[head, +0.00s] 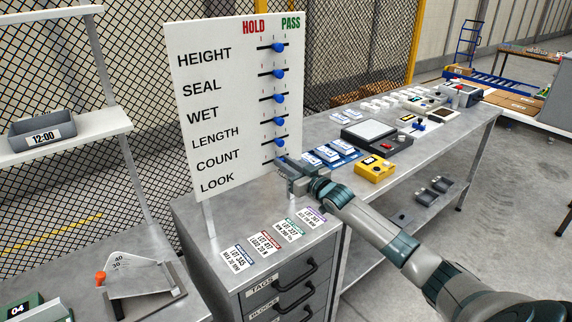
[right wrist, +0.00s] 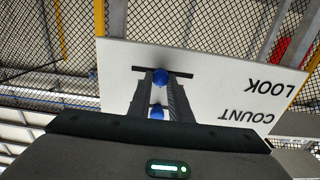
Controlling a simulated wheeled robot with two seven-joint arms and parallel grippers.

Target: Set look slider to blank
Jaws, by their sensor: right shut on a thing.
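The white board (head: 222,130) has rows HEIGHT, SEAL, WET, LENGTH, COUNT and LOOK, with HOLD and PASS headings at the top. Each upper row shows a blue knob on a short dark slot. My right gripper (head: 285,167) is at the LOOK row, covering its knob in the head view. In the right wrist view, the LOOK knob (right wrist: 161,75) sits between the fingertips of my right gripper (right wrist: 161,84), near the middle of its slot. The COUNT knob (right wrist: 157,113) shows between the fingers, nearer the palm. My left gripper is out of view.
The board stands on a grey bench (head: 225,212) with lot cards and drawers in front. A yellow box (head: 375,168) and a blue tray (head: 338,154) lie right of the board, near my right arm. A wire fence stands behind.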

